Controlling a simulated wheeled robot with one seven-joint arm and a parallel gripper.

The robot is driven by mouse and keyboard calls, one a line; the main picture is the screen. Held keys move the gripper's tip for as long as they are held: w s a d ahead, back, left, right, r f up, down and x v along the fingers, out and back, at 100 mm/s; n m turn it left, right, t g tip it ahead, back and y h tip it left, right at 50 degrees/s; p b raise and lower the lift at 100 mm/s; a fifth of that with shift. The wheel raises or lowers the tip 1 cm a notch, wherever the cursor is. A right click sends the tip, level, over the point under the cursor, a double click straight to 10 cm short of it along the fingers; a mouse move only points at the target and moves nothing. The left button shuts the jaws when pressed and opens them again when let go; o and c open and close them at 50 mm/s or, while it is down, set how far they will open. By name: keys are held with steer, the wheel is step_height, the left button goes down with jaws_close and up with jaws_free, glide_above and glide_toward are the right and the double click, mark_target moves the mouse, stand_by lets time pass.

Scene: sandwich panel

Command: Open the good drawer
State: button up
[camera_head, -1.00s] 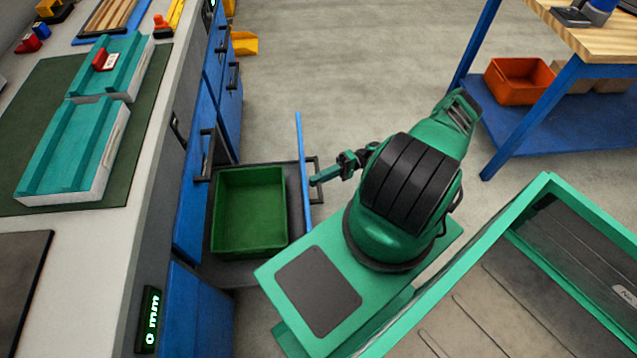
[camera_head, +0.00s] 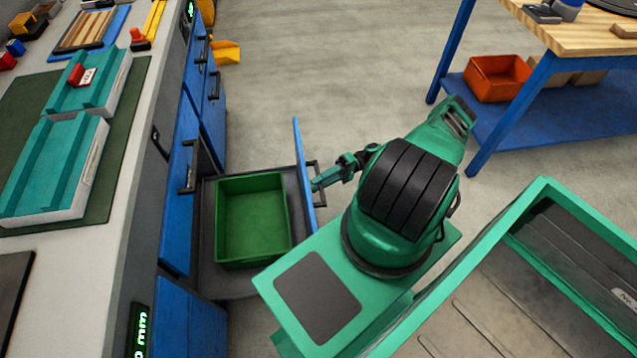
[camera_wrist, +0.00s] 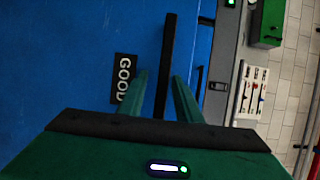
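The good drawer (camera_head: 302,178), with a blue front, stands well out from the blue cabinet. Its inside is dark grey and holds a green bin (camera_head: 252,222). In the wrist view its blue front (camera_wrist: 70,60) bears a black label reading GOOD (camera_wrist: 123,78), turned sideways. My gripper (camera_head: 318,186) is at the outer side of the drawer front, at its black handle. The exact finger contact is hard to see.
Other blue drawers (camera_head: 180,180) with black handles line the cabinet. Teal fixtures (camera_head: 50,165) lie on the worktop. A workbench with a blue lower shelf (camera_head: 545,115) and an orange bin (camera_head: 497,78) stands at upper right. Grey floor between is clear.

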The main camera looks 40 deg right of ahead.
steer(key=s+d, duration=0.1)
steer(key=d, duration=0.9)
steer(key=shift+d, duration=0.35)
stand_by(0.3)
